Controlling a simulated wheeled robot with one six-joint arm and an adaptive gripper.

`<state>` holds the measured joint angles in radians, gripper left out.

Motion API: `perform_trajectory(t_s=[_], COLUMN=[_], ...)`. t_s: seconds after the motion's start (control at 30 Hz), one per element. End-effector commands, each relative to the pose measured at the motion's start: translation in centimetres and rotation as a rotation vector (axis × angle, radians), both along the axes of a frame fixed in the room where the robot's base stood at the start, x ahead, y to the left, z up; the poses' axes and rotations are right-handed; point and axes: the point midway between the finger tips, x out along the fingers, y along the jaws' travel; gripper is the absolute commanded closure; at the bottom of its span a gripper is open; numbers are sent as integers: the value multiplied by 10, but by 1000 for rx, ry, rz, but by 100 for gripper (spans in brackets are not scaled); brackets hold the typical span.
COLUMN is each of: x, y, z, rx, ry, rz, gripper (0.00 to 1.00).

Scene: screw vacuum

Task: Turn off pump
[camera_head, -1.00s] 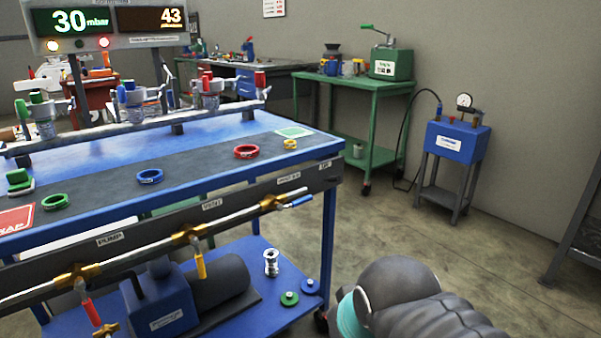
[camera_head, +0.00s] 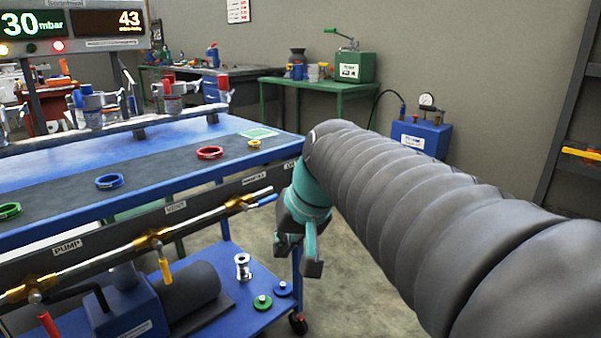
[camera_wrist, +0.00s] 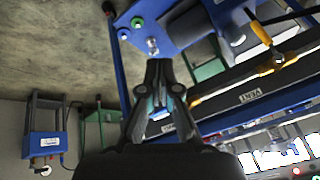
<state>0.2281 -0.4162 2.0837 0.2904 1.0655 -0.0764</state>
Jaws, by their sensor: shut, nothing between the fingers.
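The pump (camera_head: 130,312), a blue box with a dark motor cylinder (camera_head: 190,290), sits on the bench's lower shelf at the lower left of the head view. A PUMP label (camera_head: 67,247) is on the rail above it. A red-handled valve (camera_head: 47,322) sits at the lower left, partly cut off. A yellow-handled valve (camera_head: 165,270) hangs by the VENT label (camera_head: 176,207). I cannot make out a pump switch. My gripper (camera_head: 297,258) is shut and empty, right of the bench's front corner. It also shows in the wrist view (camera_wrist: 158,78), apart from the rail.
A blue-handled valve (camera_head: 262,201) is on the rail close to my gripper. A metal fitting (camera_head: 242,266) and green and blue discs (camera_head: 263,302) lie on the lower shelf. A display (camera_head: 75,25) reads 30 mbar and 43. Open floor lies right of the bench.

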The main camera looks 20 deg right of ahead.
Motion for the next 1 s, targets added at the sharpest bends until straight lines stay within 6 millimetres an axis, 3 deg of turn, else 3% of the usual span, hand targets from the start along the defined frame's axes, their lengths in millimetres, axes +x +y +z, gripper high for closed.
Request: perform_trajectory(t_s=[0.03,0.2,0.37,0.5,0.7,0.83,1.0], x=[22,84,136,173,199,205,207], y=[-12,-52,-104,-158,-223,-246,-254], z=[7,36,58,71,82,85,88], rx=[41,180,305,402,493,522,533], ry=[1,-23,-73,-131,-212,-245,-259], rz=[-30,-89,-128,-148,-153,-149,-147], gripper=[100,100,100,100,100,100,100])
